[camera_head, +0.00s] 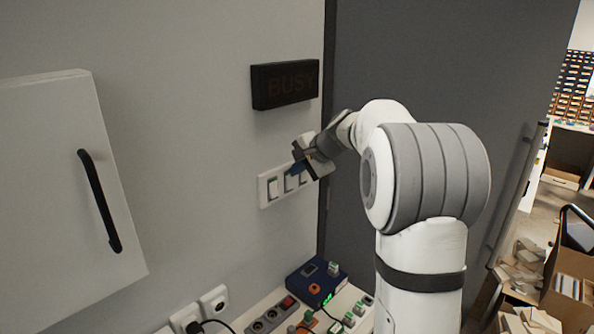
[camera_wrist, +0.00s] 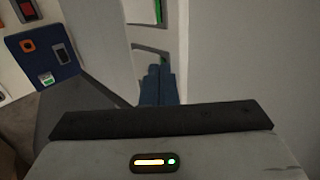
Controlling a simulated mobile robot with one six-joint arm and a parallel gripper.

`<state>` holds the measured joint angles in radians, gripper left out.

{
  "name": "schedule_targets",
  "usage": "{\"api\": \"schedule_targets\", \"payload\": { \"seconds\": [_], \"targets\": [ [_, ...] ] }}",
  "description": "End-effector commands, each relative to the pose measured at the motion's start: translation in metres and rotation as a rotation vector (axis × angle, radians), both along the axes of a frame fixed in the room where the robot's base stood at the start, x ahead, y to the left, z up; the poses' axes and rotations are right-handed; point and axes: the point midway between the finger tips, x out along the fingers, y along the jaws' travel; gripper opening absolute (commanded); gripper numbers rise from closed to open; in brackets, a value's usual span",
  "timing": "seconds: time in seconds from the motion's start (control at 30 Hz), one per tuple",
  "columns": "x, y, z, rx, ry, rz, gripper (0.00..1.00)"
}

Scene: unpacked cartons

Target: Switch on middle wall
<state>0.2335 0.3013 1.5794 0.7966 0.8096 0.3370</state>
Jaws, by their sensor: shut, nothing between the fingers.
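A white wall plate (camera_head: 264,193) with three rocker switches is on the grey wall. The left rocker (camera_head: 273,188) is clear to see. The middle rocker (camera_head: 290,183) lies just below my fingertips, and the right rocker is partly covered by my gripper. My gripper (camera_head: 297,168) is shut and empty, its blue fingertips pointing at the plate. In the wrist view the closed fingers (camera_wrist: 158,82) end at the lower edge of one rocker (camera_wrist: 148,52); contact cannot be told. Another rocker with a green strip (camera_wrist: 145,10) shows above it.
A dark sign reading BUSY (camera_head: 285,84) hangs above the plate, its letters dim. A white cabinet (camera_head: 60,190) with a black handle is at left. Below are a blue box (camera_head: 312,283), sockets (camera_head: 213,301) and plugs. A dark door panel is behind my arm.

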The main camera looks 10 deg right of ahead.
Motion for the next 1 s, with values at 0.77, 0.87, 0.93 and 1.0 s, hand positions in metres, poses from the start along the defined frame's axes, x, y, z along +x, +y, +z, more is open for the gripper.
{"api": "schedule_targets", "payload": {
  "seconds": [0.77, 0.87, 0.93, 1.0],
  "targets": [
    [-0.061, -0.045, 0.061, -0.001, -0.003, -0.002, 0.00],
    [-0.068, -0.049, 0.073, -0.001, -0.002, -0.001, 0.00],
    [-0.072, -0.052, 0.079, -0.001, -0.002, -0.001, 0.00],
    [-0.074, -0.053, 0.082, -0.001, 0.000, -0.001, 0.00]
  ]
}}
